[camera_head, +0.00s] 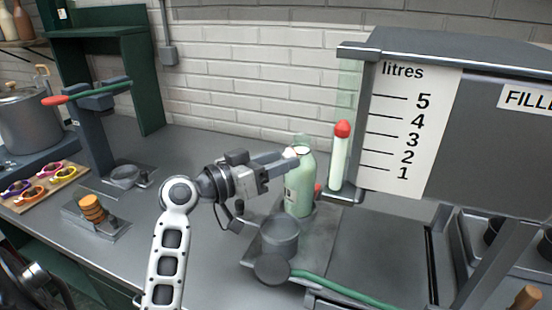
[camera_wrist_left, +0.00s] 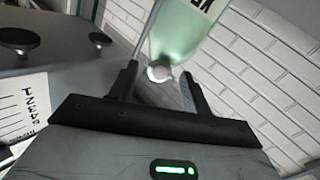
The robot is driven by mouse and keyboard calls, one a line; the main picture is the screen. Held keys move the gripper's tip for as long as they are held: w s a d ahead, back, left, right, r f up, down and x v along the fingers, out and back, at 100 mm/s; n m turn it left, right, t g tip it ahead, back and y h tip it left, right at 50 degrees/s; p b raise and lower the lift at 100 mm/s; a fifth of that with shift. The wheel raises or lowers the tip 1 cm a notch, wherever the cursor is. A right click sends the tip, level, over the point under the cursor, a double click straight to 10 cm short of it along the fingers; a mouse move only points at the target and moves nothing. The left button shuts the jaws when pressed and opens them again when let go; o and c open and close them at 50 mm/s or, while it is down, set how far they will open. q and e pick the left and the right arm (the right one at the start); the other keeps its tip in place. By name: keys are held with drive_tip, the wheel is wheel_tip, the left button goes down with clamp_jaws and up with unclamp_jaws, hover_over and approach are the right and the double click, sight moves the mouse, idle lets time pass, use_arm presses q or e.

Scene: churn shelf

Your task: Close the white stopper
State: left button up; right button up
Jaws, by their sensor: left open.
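A pale green bottle (camera_head: 299,192) stands upright on the counter by the filling machine. In the left wrist view the bottle (camera_wrist_left: 180,35) ends in a round white stopper (camera_wrist_left: 158,73). My left gripper (camera_head: 291,155) reaches in from the left at the height of the bottle's upper part. In the left wrist view its open fingers (camera_wrist_left: 159,70) appear on either side of the stopper, with gaps between. I cannot tell how the stopper sits on the bottle, since the fingers partly cover it in the head view. My right gripper is not in view.
A white brick wall is behind.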

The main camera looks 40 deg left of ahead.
use_arm(q)
drive_tip(key=shift+c, duration=0.3)
drive_tip(key=c, duration=0.9)
drive_tip(key=shift+c, duration=0.2)
